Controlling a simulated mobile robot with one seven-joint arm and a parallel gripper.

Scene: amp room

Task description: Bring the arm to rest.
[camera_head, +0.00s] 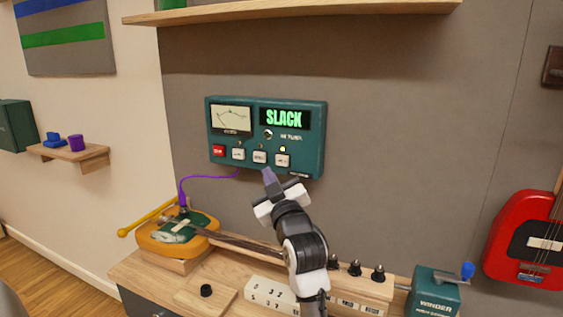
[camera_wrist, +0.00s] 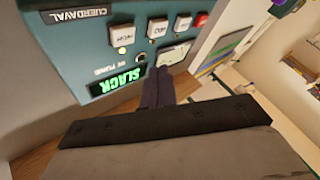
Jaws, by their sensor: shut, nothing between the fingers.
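My gripper (camera_head: 268,176) is raised in front of the wall, just below the teal tuner box (camera_head: 315,140) and above the workbench. Its fingers are shut with nothing between them. In the wrist view my gripper (camera_wrist: 160,72) points toward the teal tuner box (camera_wrist: 75,45), which appears upside down there. The tuner shows a green "SLACK" display (camera_head: 284,118), a dial meter (camera_head: 231,119), one red button and several white buttons. A small yellow light glows above the rightmost white button. I cannot tell whether the fingertips touch the box.
An orange and green guitar (camera_head: 165,238) lies on the wooden bench (camera_head: 130,270), with a purple cable running to the tuner. A teal winder (camera_head: 433,293) with a blue crank stands at the bench's right. A red guitar (camera_head: 505,240) hangs at the right. A wooden shelf (camera_head: 300,12) is above.

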